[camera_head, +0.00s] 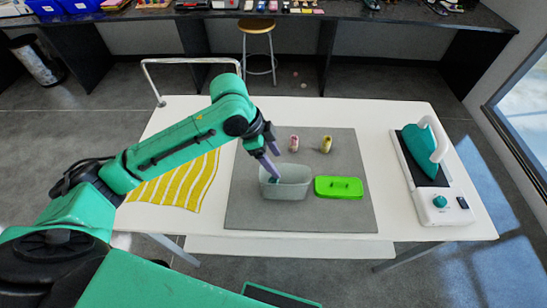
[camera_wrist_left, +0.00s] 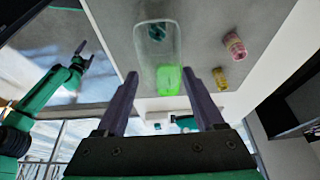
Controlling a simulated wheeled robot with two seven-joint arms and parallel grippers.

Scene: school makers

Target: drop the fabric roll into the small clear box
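The small clear box (camera_head: 285,190) stands open on the grey mat, and it also shows in the wrist view (camera_wrist_left: 150,62). A teal roll, which looks like the fabric roll (camera_wrist_left: 156,32), lies inside the box; in the head view only a bit of teal shows there. My left gripper (camera_head: 270,169) points down at the box's left side. In the wrist view its two fingers (camera_wrist_left: 165,88) are wide apart with nothing between them. My right gripper (camera_wrist_left: 86,50) is small at the left of the wrist view, its fingers seemingly apart.
A bright green lid (camera_head: 339,188) lies right of the box. A pink roll (camera_head: 294,143) and a yellow roll (camera_head: 326,144) stand behind. A yellow striped cloth (camera_head: 178,184) lies left, and a teal iron on its base (camera_head: 437,204) stands right.

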